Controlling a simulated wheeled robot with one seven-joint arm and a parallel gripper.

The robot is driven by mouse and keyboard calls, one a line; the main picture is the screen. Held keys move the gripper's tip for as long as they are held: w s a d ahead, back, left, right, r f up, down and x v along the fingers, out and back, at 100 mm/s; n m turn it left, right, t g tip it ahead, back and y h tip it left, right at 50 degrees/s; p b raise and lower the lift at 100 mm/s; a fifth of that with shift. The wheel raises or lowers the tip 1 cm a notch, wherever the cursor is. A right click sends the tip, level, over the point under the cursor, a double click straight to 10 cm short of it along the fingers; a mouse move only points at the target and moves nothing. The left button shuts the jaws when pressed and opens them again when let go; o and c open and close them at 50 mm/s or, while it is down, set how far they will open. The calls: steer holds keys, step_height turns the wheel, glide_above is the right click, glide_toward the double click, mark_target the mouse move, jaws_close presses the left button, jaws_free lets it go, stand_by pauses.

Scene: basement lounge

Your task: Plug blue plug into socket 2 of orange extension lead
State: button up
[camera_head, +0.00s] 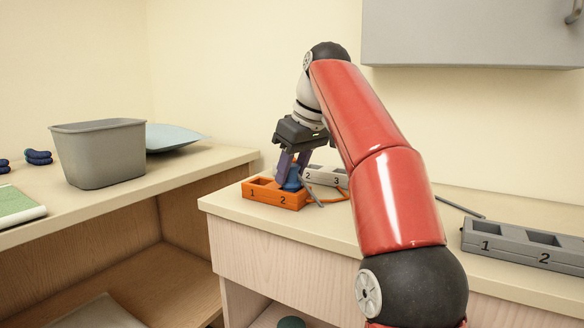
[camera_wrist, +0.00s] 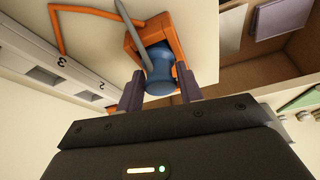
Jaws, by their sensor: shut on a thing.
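The orange extension lead (camera_head: 275,196) lies near the left end of the counter, with sockets marked 1 and 2 facing up. My gripper (camera_head: 291,172) points down over its socket 2 end and is shut on the blue plug (camera_head: 292,180). The plug is upright in the head view, with its lower end at socket 2. I cannot tell how far it sits in the opening. The wrist view shows the blue plug (camera_wrist: 158,72) between the two fingers, with a grey cable leaving it and the orange lead (camera_wrist: 150,32) just beyond, partly hidden by the plug.
A white extension lead (camera_head: 325,176) lies close behind the orange one. A grey extension lead (camera_head: 525,244) is at the counter's right. A grey bin (camera_head: 100,152) and a blue cushion (camera_head: 172,137) stand on the left shelf. A wall cabinet (camera_head: 470,35) hangs above right.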

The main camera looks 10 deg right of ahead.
steer(key=o, duration=1.1)
steer(key=shift+r, duration=0.1)
steer(key=p+v, duration=0.4)
steer(key=v, duration=0.3)
steer(key=shift+r, duration=0.35)
steer(key=shift+s+d, duration=0.1)
steer(key=shift+s, duration=0.05)
